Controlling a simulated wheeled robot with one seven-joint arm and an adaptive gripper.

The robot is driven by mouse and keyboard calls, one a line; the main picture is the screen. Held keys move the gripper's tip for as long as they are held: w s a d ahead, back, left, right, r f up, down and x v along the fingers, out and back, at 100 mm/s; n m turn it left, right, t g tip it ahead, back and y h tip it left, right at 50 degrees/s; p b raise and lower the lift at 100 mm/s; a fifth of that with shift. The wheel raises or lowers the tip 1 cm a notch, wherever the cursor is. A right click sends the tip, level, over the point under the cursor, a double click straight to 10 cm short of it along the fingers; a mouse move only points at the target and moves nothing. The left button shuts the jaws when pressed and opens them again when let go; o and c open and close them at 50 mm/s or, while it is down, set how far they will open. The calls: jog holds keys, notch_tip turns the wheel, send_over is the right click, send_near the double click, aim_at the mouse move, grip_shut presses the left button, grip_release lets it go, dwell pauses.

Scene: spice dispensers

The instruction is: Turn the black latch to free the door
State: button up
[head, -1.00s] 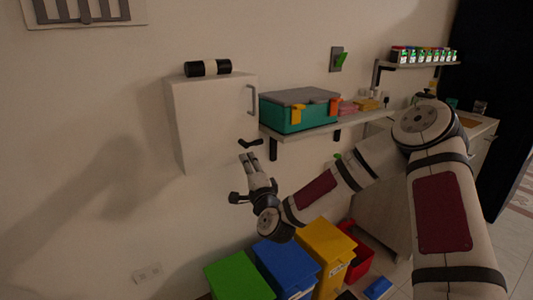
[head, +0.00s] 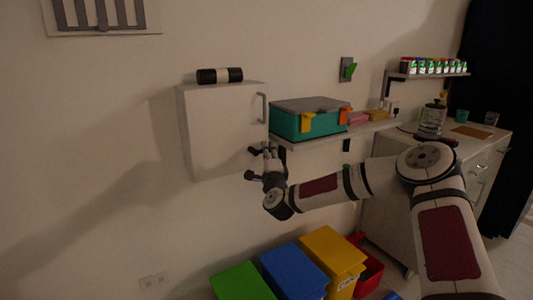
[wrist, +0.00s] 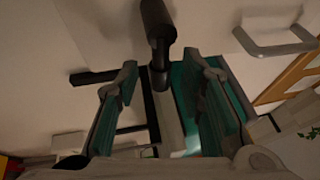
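The white wall cabinet (head: 220,135) has a closed door with a grey handle (head: 261,107), which also shows in the wrist view (wrist: 275,45). The black latch (head: 254,151) is at the door's lower right and is partly hidden by my gripper in the head view. My gripper (head: 271,148) is raised right at the latch. In the wrist view my two fingers (wrist: 165,82) are apart, and a dark rounded piece, apparently the latch (wrist: 158,45), reaches down between them. I see gaps on both sides and cannot tell whether either finger touches it.
A shelf (head: 345,131) with a teal toolbox (head: 308,121) is just right of the cabinet. A black and white cylinder (head: 219,75) lies on top of the cabinet. Green (head: 240,284), blue (head: 293,272) and yellow (head: 332,257) bins stand below.

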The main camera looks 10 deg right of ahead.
jog(key=shift+x, duration=1)
grip_shut()
